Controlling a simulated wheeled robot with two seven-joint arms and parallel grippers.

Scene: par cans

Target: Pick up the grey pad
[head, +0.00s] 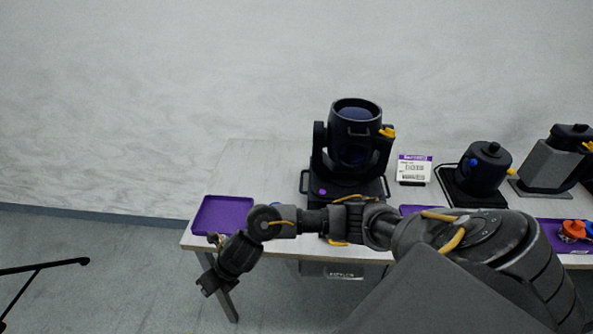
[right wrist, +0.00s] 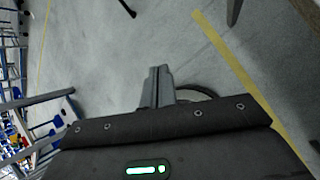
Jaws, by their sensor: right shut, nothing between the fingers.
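I cannot make out a grey pad for certain in either view. My right gripper (head: 208,286) hangs off the front left corner of the table, below the purple tray (head: 222,216). In the right wrist view its fingers (right wrist: 159,76) are shut together with nothing between them, over bare floor. My right arm crosses the front of the table and hides part of its top and of another purple tray. My left gripper is in neither view.
On the white table (head: 250,165) stand a large black moving-head light (head: 354,150), a label card (head: 414,169), a dark can light (head: 484,168) and a light with a grey block (head: 548,164). Orange and blue pieces (head: 573,230) lie at right. A black rail (head: 45,267) is at left.

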